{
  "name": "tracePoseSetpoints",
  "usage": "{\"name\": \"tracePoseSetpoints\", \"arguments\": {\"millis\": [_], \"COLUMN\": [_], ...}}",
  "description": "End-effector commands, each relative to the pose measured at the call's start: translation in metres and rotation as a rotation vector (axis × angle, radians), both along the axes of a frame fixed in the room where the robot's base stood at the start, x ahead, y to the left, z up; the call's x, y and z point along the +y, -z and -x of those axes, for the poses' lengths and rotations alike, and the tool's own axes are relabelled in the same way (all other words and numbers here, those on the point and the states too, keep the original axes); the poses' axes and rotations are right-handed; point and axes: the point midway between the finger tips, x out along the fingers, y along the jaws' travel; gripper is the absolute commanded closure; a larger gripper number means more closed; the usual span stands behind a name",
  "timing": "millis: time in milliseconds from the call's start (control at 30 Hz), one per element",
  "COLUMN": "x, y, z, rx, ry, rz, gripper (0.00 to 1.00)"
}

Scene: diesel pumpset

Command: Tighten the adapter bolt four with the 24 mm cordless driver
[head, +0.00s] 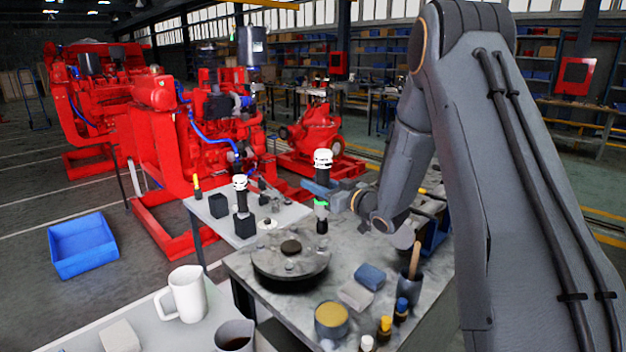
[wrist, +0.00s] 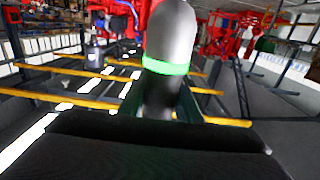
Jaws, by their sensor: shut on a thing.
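My gripper (wrist: 160,105) is shut on a cordless driver with a grey and dark body and a bright green band (wrist: 165,66). In the head view the green-banded driver (head: 321,204) is upright, with a white and black top, just left of my wrist and above the grey bench. A similar white-topped tool (head: 240,200) stands in a black block on the table to the left. The red pumpset (head: 205,130) stands behind the tables. Adapter bolt four cannot be made out in either view. The driver's size marking is not readable.
On the near bench (head: 240,262) are a dark round plate (head: 290,268), a blue block (head: 369,276), a brush in a dark cup (head: 408,287), a yellow-topped tin (head: 331,319) and small bottles. A white mug (head: 183,294) is nearer. A blue crate (head: 83,245) lies on open floor.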

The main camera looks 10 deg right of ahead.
Motion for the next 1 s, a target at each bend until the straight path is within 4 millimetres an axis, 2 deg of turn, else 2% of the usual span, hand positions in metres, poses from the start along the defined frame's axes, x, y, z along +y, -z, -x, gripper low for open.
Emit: {"name": "tracePoseSetpoints", "arguments": {"millis": [400, 1000], "x": [-0.001, -0.001], "y": [-0.001, 0.043], "z": [0.001, 0.001], "rx": [-0.001, -0.001], "ry": [0.001, 0.0], "rz": [0.0, 0.0], "gripper": [1.0, 1.0]}}
